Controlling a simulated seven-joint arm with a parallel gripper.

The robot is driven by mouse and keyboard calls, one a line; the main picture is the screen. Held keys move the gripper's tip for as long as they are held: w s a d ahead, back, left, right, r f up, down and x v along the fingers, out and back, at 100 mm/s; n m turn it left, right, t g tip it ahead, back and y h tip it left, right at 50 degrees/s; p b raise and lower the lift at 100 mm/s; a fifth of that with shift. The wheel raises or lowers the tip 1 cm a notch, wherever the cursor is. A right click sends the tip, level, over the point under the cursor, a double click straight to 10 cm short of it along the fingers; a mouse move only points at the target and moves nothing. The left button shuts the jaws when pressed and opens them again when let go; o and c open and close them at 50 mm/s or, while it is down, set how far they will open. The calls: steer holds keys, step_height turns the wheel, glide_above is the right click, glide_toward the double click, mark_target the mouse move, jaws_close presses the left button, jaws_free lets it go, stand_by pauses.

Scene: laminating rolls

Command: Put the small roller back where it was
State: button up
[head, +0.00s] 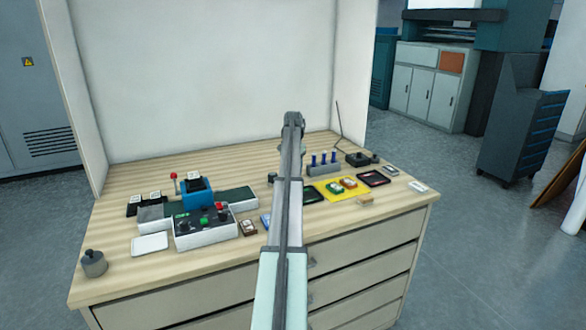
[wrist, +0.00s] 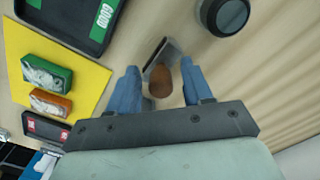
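In the wrist view a small tool with a rounded brown wooden handle (wrist: 160,80) and a dark grey flat-looking part (wrist: 166,52) shows between my fingers; it may be the small roller, but I cannot tell for sure. My gripper (wrist: 160,72) has two blue fingers set apart. There is a visible gap on each side of the brown handle, so they do not appear to grip it.
A yellow mat (wrist: 88,58) holds a green block (wrist: 47,73) and an orange block (wrist: 50,103). Black trays (wrist: 72,15) lie beside it, one green-labelled. A round dark object (wrist: 225,14) stands close by. A control box (head: 205,237) and a grey weight (head: 94,263) are on the left.

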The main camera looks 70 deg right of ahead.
step_height(320, 180, up, 12)
steer(key=shift+r, duration=0.15)
stand_by(0.7)
steer(key=shift+w, duration=0.1)
stand_by(1.2)
